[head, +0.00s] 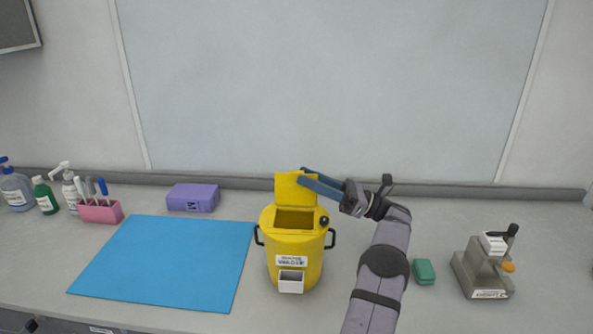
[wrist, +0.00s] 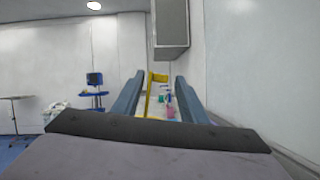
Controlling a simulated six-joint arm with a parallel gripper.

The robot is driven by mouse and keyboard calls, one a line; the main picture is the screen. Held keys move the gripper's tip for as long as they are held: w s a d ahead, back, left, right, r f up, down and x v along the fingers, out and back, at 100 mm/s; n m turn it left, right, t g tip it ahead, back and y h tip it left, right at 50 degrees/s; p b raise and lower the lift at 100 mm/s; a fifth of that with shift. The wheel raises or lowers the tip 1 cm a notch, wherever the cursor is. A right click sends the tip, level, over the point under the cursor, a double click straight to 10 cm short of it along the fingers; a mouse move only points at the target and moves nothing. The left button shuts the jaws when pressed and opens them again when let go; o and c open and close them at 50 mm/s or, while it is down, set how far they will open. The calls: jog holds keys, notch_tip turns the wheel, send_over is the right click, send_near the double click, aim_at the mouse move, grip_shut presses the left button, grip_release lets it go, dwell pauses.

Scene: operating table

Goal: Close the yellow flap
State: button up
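The yellow flap (head: 290,187) stands upright at the back of the square opening on top of a yellow waste bin (head: 287,250). The opening is uncovered. My gripper (head: 302,176) comes in from the right, with its blue fingertips at the flap's upper right edge. In the wrist view my gripper (wrist: 160,80) has its two fingers apart, and the yellow flap (wrist: 150,95) shows edge-on between them, nearer the left finger. I cannot tell whether a finger touches it.
A blue mat (head: 165,262) lies left of the bin, with a purple box (head: 193,197) behind it. Bottles and a pink pen holder (head: 100,212) stand far left. A green block (head: 424,271) and a grey device (head: 484,268) are right.

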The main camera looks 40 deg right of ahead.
aim_at(297, 171)
jog(key=shift+p+x, duration=0.6)
jog(key=shift+x, duration=1.4)
grip_shut()
